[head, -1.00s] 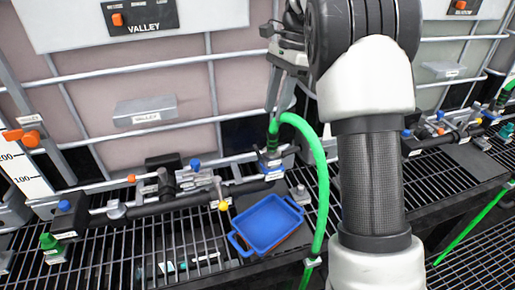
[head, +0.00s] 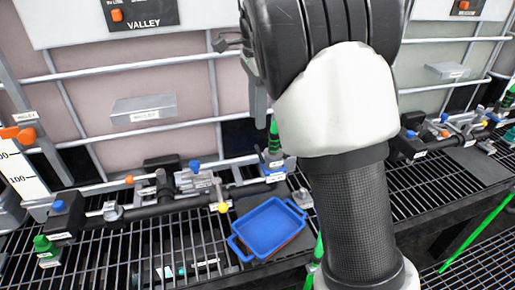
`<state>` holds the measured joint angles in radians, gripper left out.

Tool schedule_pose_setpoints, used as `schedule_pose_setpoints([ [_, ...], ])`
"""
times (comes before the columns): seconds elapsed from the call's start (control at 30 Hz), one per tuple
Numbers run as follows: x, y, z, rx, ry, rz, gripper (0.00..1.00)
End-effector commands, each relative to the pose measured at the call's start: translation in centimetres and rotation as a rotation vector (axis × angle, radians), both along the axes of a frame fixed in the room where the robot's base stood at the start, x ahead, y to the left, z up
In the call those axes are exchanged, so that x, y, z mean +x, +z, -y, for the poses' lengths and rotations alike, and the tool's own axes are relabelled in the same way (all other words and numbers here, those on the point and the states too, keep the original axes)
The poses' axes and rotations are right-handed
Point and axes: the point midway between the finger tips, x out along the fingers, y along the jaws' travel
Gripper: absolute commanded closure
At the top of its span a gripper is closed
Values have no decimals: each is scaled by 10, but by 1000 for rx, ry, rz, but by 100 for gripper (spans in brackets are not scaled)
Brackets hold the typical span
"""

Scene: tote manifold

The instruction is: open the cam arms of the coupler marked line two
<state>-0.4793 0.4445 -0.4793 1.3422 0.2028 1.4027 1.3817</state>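A coupler (head: 273,163) with a small label stands at the right end of the near black manifold (head: 165,205), with a green hose end (head: 274,135) rising from it. Its label is too small to read, so I cannot tell whether it is line two. Its cam arms are not clear at this size. My gripper (head: 257,98) is above this coupler, in front of the tank cage, and mostly hidden behind my own arm. One grey finger shows, pointing down; I cannot see its opening or any contact.
A blue tray (head: 268,228) sits on the black grating just below the coupler. A green-capped fitting (head: 44,246) is at the manifold's left end. Yellow and blue valve handles (head: 222,207) stick up along the pipe. Another manifold (head: 450,135) lies to the right, behind my arm.

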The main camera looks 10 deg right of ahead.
Motion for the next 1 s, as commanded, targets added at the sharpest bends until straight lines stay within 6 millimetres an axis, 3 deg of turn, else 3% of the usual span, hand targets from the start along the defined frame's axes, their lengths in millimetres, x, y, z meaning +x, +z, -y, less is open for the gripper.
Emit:
schedule_pose_setpoints([
  [0.3, -1, -71, 0, -1, -1, -4, 66],
  [0.5, 0, -99, 0, 0, 1, -1, 66],
  [0.93, 0, -110, 0, 0, 1, 0, 66],
  [1.0, 0, -110, 0, 0, 1, 0, 74],
])
